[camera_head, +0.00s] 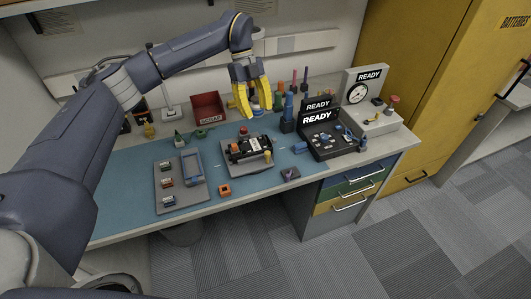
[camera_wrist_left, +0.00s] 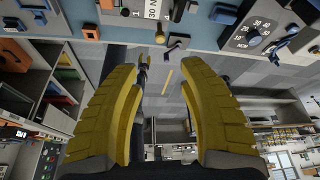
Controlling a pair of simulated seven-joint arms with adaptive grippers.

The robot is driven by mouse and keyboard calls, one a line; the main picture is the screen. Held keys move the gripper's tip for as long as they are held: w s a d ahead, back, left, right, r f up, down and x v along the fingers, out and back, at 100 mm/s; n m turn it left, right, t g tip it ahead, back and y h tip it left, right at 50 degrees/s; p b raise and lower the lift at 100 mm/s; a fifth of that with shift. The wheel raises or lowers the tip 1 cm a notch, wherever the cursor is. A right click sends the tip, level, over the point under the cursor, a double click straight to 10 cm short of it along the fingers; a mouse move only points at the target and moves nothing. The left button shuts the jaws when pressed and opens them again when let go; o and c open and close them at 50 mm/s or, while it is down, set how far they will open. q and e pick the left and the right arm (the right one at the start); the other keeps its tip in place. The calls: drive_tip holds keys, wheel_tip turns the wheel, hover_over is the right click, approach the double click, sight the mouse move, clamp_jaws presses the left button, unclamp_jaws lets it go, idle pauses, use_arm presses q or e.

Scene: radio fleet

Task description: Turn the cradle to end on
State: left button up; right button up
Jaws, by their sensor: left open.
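The cradle (camera_head: 250,147) looks like a black holder with a white label, on a grey base plate (camera_head: 235,163) in the middle of the blue mat. A red knob (camera_head: 243,131) is behind it and a yellow knob (camera_head: 268,155) at its front right. It lies roughly crosswise in the head view. My left gripper (camera_head: 257,110) has its yellow fingers open and empty, above and behind the cradle, apart from it. The left wrist view shows the open fingers (camera_wrist_left: 158,72) and part of the cradle fixture (camera_wrist_left: 150,12) at the top edge. My right gripper is not in view.
A grey tray (camera_head: 166,190) with small parts is at the left. An orange block (camera_head: 225,190) lies in front. A black READY unit (camera_head: 322,140), a grey gauge station (camera_head: 376,122) and upright blue tools (camera_head: 288,112) stand to the right. A red scrap bin (camera_head: 208,107) is behind.

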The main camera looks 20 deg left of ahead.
sight(267, 152)
use_arm(q)
drive_tip(key=x, duration=1.6)
drive_tip(key=shift+d, duration=0.15)
drive_tip(key=shift+r, duration=0.1)
clamp_jaws()
